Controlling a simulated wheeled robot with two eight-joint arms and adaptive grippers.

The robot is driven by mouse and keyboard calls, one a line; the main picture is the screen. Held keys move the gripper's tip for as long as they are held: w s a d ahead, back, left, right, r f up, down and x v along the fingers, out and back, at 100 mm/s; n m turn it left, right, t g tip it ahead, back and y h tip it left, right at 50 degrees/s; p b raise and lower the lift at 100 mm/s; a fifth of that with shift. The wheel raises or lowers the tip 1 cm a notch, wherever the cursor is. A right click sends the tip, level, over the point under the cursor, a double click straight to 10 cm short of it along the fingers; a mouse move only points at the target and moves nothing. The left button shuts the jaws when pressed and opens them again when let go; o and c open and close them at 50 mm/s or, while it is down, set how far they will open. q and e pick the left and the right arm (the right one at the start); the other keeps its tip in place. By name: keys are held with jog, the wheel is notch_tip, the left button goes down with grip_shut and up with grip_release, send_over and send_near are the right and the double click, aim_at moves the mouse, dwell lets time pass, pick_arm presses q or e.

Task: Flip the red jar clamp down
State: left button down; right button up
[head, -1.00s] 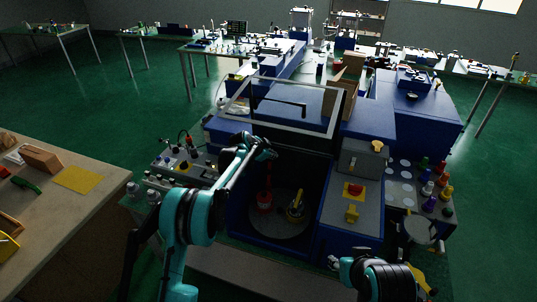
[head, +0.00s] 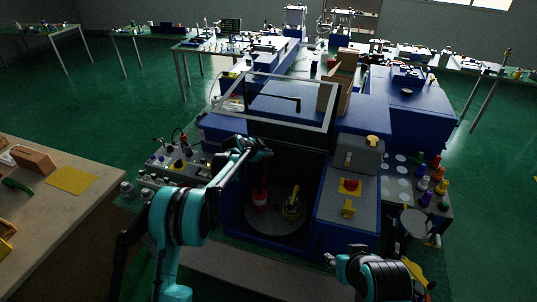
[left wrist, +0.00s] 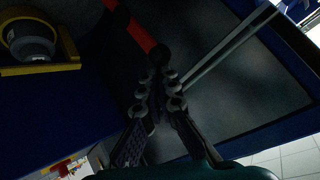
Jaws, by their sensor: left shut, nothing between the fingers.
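The red jar clamp (head: 260,198) stands on a round grey plate (head: 272,226) inside the dark open bay of the blue machine. In the left wrist view a red bar with a dark end (left wrist: 137,32), apparently its lever, reaches down to just above my fingertips. My left gripper (head: 262,157) is over the clamp, inside the bay's upper part. In the left wrist view its fingers (left wrist: 158,95) are together and hold nothing. Whether they touch the lever's end I cannot tell. My right gripper (head: 330,259) is low at the right, away from the clamp; its fingers are too small to read.
A yellow and dark fixture (head: 291,206) stands right of the clamp on the same plate. A raised grey frame (head: 285,80) is above the bay. A panel with a red and yellow button (head: 350,186) borders it at right. A wooden bench (head: 45,215) is at left.

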pick_arm(q)
jog(key=shift+s, duration=0.2)
jog(key=s+a+f+t+b, duration=0.2)
jog(key=s+b, duration=0.4)
jog(key=s, duration=0.2)
jog(key=shift+a+h, duration=0.35)
jog(key=shift+h, duration=0.05)
jog(key=shift+w, duration=0.15)
dwell(0.4)
jog(key=shift+s+a+r, duration=0.2)
jog(key=shift+s, duration=0.6)
